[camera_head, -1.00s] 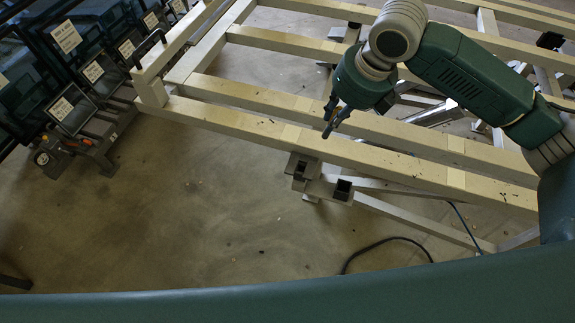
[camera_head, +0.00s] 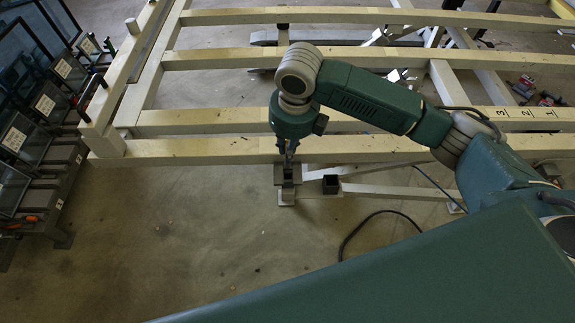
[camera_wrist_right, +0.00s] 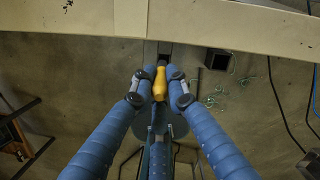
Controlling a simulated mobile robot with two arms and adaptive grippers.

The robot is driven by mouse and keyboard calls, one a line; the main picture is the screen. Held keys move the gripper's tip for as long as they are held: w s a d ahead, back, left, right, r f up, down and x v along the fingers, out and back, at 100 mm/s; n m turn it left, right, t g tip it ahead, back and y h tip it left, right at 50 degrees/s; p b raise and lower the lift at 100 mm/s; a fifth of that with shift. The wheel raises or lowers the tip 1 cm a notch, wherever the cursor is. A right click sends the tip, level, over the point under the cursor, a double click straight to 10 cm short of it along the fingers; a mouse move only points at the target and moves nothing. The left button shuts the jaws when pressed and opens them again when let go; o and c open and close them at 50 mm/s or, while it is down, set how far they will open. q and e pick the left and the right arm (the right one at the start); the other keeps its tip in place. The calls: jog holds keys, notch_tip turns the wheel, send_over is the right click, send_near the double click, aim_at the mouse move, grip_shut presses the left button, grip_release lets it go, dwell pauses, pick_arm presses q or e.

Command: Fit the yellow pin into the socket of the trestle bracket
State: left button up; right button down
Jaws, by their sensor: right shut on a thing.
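My right gripper (camera_head: 288,160) is directly above the trestle bracket (camera_head: 287,190) at the front edge of the wooden frame. In the right wrist view the blue fingers (camera_wrist_right: 160,88) are shut on the yellow pin (camera_wrist_right: 159,84). The pin's far end points toward a dark square opening, the socket (camera_wrist_right: 165,47). I cannot tell whether its tip is inside. The pin is not clear in the head view, where the fingers partly cover the socket (camera_head: 288,175). My left gripper is not in view.
A second dark square socket (camera_head: 330,184) stands just right of the bracket, and also shows in the wrist view (camera_wrist_right: 218,60). The pale wooden beam (camera_head: 200,151) runs close behind. A black cable (camera_head: 360,226) lies on the floor. Racks with labelled panels (camera_head: 40,130) stand left.

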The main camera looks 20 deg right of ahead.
aim_at(288, 168)
notch_tip(288, 168, down, 8)
jog(key=shift+r, duration=0.1)
jog(key=c, duration=1.7)
grip_release()
jog(key=r, duration=0.4)
jog(key=s+r, duration=0.1)
jog(key=r, duration=0.7)
jog(key=shift+s+d, duration=0.2)
jog(key=shift+s, duration=0.1)
jog(key=shift+f, duration=0.1)
